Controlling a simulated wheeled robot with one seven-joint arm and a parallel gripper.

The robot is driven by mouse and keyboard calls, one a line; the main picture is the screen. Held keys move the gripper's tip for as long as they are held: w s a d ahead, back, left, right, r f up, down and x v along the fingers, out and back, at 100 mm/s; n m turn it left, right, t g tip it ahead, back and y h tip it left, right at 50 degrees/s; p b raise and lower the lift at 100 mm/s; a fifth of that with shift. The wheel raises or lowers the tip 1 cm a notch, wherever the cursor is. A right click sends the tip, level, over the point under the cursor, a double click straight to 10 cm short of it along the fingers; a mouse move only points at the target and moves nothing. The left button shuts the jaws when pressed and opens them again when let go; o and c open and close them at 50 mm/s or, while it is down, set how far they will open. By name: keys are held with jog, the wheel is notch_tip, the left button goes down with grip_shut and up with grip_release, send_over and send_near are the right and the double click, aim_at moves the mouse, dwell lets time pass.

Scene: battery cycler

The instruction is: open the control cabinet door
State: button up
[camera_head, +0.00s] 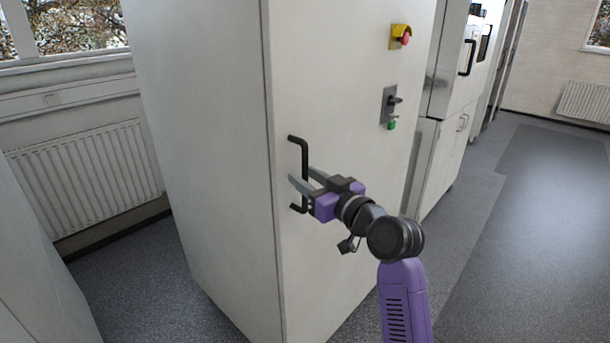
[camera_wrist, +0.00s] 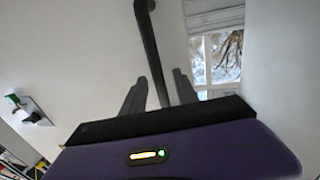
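The control cabinet (camera_head: 205,150) is a tall pale box, and its front door (camera_head: 345,95) looks shut and flush. A black bar-shaped handle (camera_head: 304,150) stands upright near the door's left edge. In the wrist view the handle (camera_wrist: 150,45) runs down from the top between my fingers. My gripper (camera_head: 301,175) is at the handle's middle, one finger on each side of the bar. In the wrist view my gripper (camera_wrist: 160,84) is open, with gaps between the bar and both fingers. The lower end of the bar is hidden behind the gripper body there.
A red and yellow emergency stop (camera_head: 401,37) and a rotary switch (camera_head: 392,106) are on the door's right side. Other white equipment (camera_head: 440,150) stands to the right. A radiator (camera_head: 85,175) is at the left wall. Floor (camera_head: 510,250) is clear at the right.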

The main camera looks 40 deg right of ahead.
jog(key=shift+w, duration=0.3)
grip_shut()
dwell(1.3)
